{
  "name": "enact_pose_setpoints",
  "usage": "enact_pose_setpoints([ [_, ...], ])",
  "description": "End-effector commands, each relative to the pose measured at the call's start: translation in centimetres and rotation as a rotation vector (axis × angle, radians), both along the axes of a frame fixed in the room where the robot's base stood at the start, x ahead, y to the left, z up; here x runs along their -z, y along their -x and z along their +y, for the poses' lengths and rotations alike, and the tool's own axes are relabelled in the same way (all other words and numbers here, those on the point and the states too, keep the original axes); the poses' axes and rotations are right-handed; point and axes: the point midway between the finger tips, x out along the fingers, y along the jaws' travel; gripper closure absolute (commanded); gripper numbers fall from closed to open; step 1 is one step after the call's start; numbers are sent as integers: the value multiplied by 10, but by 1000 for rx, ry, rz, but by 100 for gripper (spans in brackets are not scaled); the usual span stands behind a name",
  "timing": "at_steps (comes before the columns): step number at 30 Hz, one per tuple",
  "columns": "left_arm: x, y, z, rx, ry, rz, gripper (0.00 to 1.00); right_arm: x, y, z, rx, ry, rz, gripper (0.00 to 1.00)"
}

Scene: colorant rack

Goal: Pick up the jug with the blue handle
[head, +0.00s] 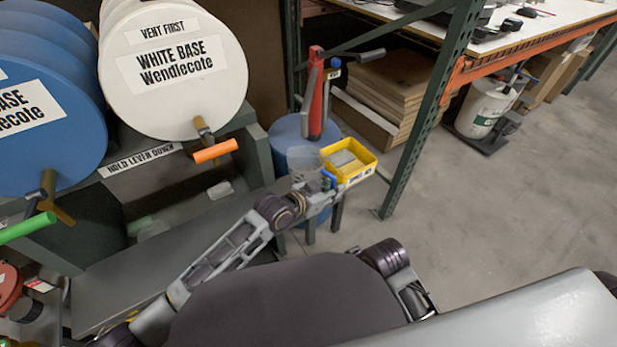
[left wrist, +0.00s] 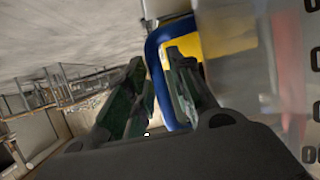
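The jug (head: 305,162) is clear, with a blue handle (head: 329,179) on its right side. It is upright at the blue drum. In the left wrist view the clear jug wall (left wrist: 235,60) fills the right side, with dark marks at the edge. The blue handle (left wrist: 155,70) stands between the fingers of my left gripper (left wrist: 158,85), one finger on its outer side and one within the loop. The left gripper (head: 335,189) also shows at the handle in the head view. Whether the fingers press on the handle is not clear. My right gripper is not in view.
A yellow bin (head: 347,163) stands just right of the jug. A green rack post (head: 425,125) stands at right. White (head: 175,100) and blue (head: 50,150) barrels are at left.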

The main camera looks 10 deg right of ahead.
Motion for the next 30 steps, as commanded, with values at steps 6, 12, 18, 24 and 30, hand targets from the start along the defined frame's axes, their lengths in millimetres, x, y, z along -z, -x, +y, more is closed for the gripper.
enact_pose_setpoints([
  [6,0,0,0,0,0,0,86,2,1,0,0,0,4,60],
  [12,0,0,0,0,0,0,100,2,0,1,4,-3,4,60],
  [18,0,0,0,0,0,0,100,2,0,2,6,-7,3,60],
  [24,-3,0,0,0,1,0,100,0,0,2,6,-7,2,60],
  [30,-14,0,0,0,2,-1,100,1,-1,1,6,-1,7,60],
])
